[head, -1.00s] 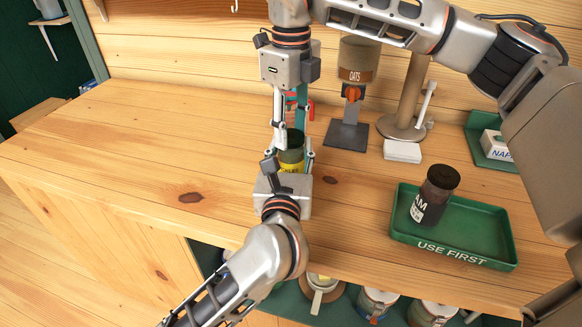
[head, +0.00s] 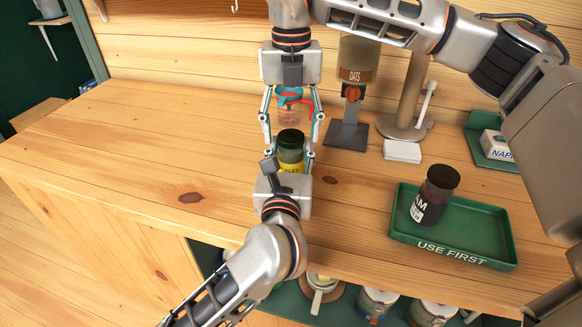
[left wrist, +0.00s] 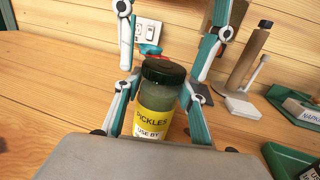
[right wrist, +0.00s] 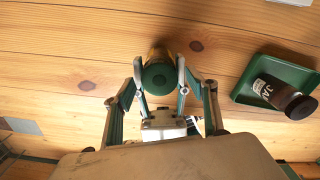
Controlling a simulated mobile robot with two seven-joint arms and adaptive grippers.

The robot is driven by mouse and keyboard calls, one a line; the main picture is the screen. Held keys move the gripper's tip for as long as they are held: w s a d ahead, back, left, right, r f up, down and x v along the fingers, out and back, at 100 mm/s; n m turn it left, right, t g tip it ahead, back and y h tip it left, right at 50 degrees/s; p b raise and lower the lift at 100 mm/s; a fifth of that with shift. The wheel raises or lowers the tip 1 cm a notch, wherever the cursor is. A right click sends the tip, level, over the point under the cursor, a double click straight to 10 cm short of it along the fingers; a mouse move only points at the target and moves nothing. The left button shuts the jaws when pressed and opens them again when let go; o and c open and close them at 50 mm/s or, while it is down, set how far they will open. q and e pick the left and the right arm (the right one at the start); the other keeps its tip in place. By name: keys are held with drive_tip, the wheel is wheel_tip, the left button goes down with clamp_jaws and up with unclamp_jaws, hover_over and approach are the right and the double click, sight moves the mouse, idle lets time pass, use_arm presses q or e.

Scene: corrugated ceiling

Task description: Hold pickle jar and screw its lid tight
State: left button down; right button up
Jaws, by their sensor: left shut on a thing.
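The pickle jar (head: 291,155) stands upright on the wooden counter, with a yellow label and a dark green lid (head: 290,137) on top. My left gripper (head: 290,157) is shut on the jar's body from the front, its fingers on either side in the left wrist view (left wrist: 160,92). My right gripper (head: 292,140) points down from above, open, with its fingers apart on either side of the lid and not touching it. The lid's round top (right wrist: 158,77) shows between those fingers in the right wrist view. How tight the lid sits cannot be told.
A green "USE FIRST" tray (head: 455,255) with a dark jam jar (head: 434,196) is at the right. Behind stand an oats dispenser (head: 357,75), a red-and-teal item (head: 289,97), a post and a white block (head: 402,151). The counter's left side is clear.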

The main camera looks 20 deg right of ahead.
wheel_tip(320, 180, up, 12)
idle(0.6)
use_arm(q)
drive_tip(key=c, duration=1.2)
unclamp_jaws()
drive_tip(key=v, duration=1.2)
